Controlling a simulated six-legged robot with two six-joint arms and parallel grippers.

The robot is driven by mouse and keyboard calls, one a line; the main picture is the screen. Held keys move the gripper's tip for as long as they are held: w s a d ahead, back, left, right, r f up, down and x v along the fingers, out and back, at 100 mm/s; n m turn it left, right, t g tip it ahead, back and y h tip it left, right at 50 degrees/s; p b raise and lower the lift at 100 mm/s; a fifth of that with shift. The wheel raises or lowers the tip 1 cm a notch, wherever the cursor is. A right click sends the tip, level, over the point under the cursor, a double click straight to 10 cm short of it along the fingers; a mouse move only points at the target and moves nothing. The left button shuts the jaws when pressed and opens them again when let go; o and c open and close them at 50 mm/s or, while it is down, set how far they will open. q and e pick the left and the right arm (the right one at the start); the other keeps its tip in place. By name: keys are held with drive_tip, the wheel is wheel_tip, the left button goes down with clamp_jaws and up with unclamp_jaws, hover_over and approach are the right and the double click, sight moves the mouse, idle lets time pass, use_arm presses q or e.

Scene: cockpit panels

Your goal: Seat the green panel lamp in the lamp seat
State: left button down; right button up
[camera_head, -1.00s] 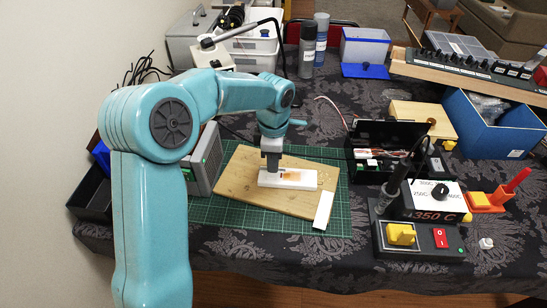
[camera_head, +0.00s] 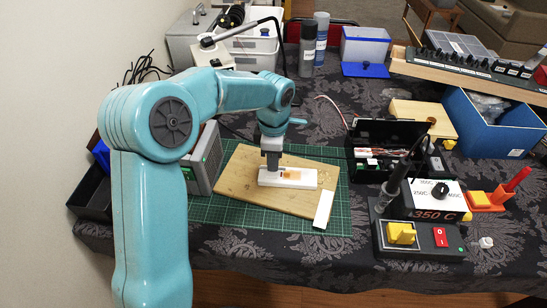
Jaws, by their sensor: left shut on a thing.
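My left gripper (camera_head: 272,166) points straight down at the left part of a white block (camera_head: 305,183) with an orange patch, on the wooden board. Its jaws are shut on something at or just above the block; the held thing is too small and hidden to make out. A small green spot (camera_head: 461,249) shows at the right end of the black switch panel (camera_head: 419,253), beside a red rocker switch; I cannot tell whether it is the green panel lamp. I cannot make out the lamp seat for certain. My right gripper is not in view.
The wooden board (camera_head: 245,190) lies on a green cutting mat (camera_head: 335,222), with a white strip (camera_head: 323,210) at its right end. A black box with wires (camera_head: 385,130) and a 350 C unit (camera_head: 433,213) stand to the right. The front cloth is mostly clear.

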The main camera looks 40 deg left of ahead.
use_arm(q)
drive_tip(key=shift+f, duration=0.2)
idle(0.5)
drive_tip(key=shift+f+b, duration=0.35)
drive_tip(key=shift+b, duration=0.1)
drive_tip(key=shift+f+b, duration=0.4)
drive_tip(key=shift+f, duration=0.1)
drive_tip(key=c, duration=0.9)
unclamp_jaws()
wheel_tip(320, 180, up, 16)
drive_tip(key=p, duration=0.2)
drive_tip(key=shift+r+p, duration=0.15)
drive_tip(key=shift+p, duration=0.25)
